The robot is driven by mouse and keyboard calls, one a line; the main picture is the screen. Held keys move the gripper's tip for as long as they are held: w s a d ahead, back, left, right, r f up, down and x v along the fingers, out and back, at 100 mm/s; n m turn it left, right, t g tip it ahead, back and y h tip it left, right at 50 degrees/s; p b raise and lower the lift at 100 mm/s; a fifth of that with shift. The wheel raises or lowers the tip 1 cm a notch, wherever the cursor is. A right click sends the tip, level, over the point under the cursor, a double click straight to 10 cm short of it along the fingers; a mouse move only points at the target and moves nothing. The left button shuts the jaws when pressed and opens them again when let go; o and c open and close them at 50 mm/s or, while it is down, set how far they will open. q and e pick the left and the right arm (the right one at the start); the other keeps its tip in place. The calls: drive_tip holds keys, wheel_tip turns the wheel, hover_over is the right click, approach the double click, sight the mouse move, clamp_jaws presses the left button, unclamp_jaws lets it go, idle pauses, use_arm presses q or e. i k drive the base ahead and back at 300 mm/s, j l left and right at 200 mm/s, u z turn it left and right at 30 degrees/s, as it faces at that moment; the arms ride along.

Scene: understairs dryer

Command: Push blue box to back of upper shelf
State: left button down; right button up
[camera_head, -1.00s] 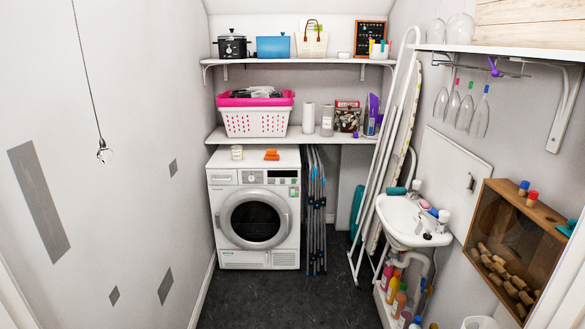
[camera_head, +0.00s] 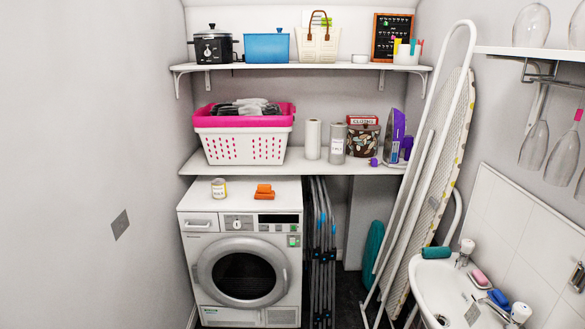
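The blue box (camera_head: 267,47) stands upright on the upper shelf (camera_head: 300,66), at the back wall of the room. It sits between a black slow cooker (camera_head: 213,46) on its left and a cream handbag (camera_head: 318,45) on its right, with small gaps. Its front face is near the shelf's front edge. Neither of my grippers shows in the head view.
A lower shelf (camera_head: 281,165) holds a pink and white laundry basket (camera_head: 243,135), rolls, a tin and a purple iron. The dryer (camera_head: 242,262) stands below. An ironing board (camera_head: 435,170) leans at right, near the sink (camera_head: 450,285). Free floor is barely visible.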

sight(273, 49)
drive_tip(key=i, duration=1.65)
